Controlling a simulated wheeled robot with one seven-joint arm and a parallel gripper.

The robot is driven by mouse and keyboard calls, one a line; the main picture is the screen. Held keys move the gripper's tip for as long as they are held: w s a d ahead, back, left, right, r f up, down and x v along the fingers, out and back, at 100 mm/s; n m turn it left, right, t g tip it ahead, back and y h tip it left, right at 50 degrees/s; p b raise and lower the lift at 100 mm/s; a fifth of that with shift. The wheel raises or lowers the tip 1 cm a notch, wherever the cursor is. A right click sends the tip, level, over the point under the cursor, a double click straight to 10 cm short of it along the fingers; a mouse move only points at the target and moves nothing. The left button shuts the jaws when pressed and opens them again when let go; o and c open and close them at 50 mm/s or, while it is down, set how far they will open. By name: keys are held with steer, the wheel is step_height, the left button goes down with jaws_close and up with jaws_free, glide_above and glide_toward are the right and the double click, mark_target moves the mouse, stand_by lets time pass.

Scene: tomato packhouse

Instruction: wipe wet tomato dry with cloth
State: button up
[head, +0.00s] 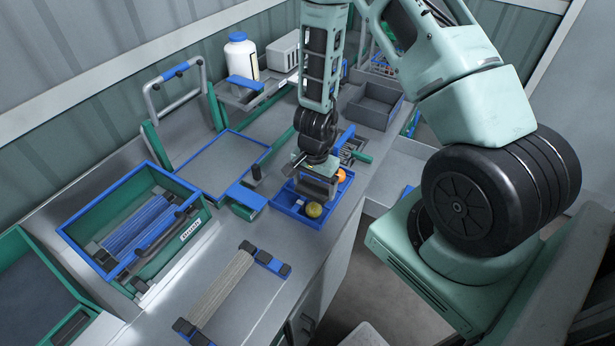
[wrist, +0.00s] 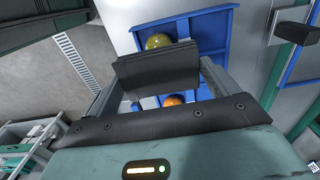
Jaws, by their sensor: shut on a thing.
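My gripper (head: 317,190) points down over a blue tray (head: 283,206). It is shut on a dark grey, block-like thing, which also shows in the wrist view (wrist: 157,68); I cannot tell whether it is the cloth or a cloth holder. A yellow-green tomato (head: 314,210) is in the tray at the near side of the gripper. It is partly hidden behind the block in the wrist view (wrist: 158,41). An orange tomato (head: 341,175) is on the other side, partly covered; it also shows in the wrist view (wrist: 174,100). Wetness cannot be made out.
A green crate with a blue rim (head: 84,241) holding blue ribbed material stands at left. A beige ribbed strip (head: 221,289) lies between blue-and-black end pieces on the near bench. A white bottle (head: 241,57) and a grey bin (head: 373,106) stand behind.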

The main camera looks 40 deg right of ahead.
mark_target(311, 204)
steer(key=shift+f+b, duration=2.3)
steer(key=shift+f, duration=0.2)
steer(key=shift+f+b, duration=0.35)
steer(key=shift+f, duration=0.05)
steer(key=shift+w+r+p, duration=0.1)
steer(key=shift+p, duration=0.2)
steer(key=shift+w+a+p, duration=0.15)
steer(key=shift+w+p, duration=0.1)
steer(key=shift+p, duration=0.1)
steer(key=shift+w+a+p, duration=0.2)
steer(key=shift+w+p, duration=0.35)
steer(key=shift+p, duration=0.2)
